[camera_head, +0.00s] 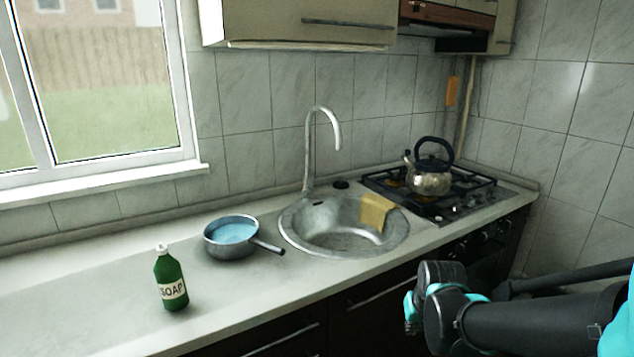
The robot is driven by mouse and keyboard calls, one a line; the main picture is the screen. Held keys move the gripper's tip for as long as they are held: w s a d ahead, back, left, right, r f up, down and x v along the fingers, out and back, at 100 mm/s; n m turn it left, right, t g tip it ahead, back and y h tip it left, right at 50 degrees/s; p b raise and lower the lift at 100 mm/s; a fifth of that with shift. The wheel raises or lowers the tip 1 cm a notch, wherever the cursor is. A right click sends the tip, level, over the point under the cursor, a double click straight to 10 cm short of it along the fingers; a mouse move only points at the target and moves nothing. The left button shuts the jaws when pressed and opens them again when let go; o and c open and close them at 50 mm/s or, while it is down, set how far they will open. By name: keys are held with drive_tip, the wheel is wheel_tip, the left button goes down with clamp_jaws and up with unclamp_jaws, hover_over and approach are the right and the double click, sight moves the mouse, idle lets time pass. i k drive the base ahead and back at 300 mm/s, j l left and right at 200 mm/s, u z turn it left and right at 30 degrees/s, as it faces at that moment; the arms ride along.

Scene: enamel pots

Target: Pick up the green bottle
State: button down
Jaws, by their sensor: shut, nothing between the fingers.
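The green bottle (170,280) stands upright on the counter (95,318) at the lower left, near the front edge. It has a white cap and a pale label reading SOAP. Nothing holds it. Black and teal links of my arm show at the lower right, in front of the lower cabinets and well apart from the bottle. I can make out no gripper fingers in this view.
A pan (230,240) with blue inside sits right of the bottle, its handle toward the sink (345,243). A kettle (430,177) stands on the stove (470,200). Counter left of the bottle is clear.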

sight(168, 269)
drive_tip(key=j+u, duration=0.1)
drive_tip(key=u, duration=0.5)
drive_tip(key=l+u, duration=0.1)
drive_tip(key=u, duration=0.95)
